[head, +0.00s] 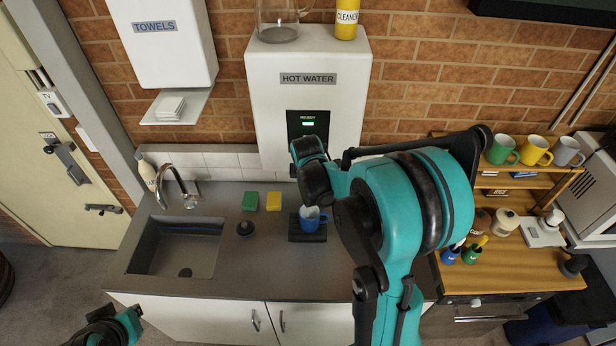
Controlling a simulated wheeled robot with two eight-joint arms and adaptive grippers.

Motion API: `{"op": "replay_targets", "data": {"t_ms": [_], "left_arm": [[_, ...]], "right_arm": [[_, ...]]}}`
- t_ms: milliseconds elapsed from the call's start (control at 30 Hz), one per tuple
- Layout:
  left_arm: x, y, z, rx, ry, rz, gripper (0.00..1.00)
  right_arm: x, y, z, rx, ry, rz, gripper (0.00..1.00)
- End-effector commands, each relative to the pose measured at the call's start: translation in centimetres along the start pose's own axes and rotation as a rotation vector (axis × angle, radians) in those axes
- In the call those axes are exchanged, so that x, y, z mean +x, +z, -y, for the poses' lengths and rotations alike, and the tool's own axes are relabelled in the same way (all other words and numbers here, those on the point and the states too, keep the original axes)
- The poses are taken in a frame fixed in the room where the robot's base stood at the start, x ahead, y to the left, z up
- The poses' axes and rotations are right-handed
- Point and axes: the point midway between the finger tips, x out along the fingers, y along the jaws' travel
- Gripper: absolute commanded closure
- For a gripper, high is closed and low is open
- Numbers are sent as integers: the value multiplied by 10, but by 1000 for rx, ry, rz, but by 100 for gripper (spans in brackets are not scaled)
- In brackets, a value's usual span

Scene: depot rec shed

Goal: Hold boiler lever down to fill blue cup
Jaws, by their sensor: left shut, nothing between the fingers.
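The white hot water boiler (270,110) hangs on the brick wall, with a green light on its dark panel. The blue cup (303,224) stands upright on a dark drip tray (295,238) below the boiler; something pale shows at its mouth. My right arm reaches up across the middle, its black and teal end (312,170) in front of the boiler's lower part, above the cup. It hides the lever and spout, and its fingers cannot be made out. My left gripper (103,328) is low at the left edge, partly cut off, shut and empty, away from the cup.
A sink (178,248) with a tap is left of the cup. A green sponge (250,201), a yellow sponge (273,201) and a dark round plug (245,228) lie between them. Right, a wooden rack (499,182) holds green, yellow and grey mugs. A glass jug (278,22) tops the boiler.

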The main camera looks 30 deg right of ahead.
Motion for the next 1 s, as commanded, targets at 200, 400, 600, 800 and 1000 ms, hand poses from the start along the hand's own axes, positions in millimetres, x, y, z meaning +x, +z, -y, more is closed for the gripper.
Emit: {"op": "replay_targets", "data": {"t_ms": [200,400,600,800,1000], "left_arm": [[0,0,0,0,0,0,100],[0,0,0,0,0,0,100],[0,0,0,0,0,0,100],[-1,-1,0,0,0,0,100],[-6,-4,0,0,0,0,100]], "right_arm": [[0,0,0,0,0,0,100],[0,0,0,0,0,0,100],[0,0,0,0,0,0,100],[-2,0,-1,0,0,0,100],[-11,0,-4,0,0,0,100]]}}
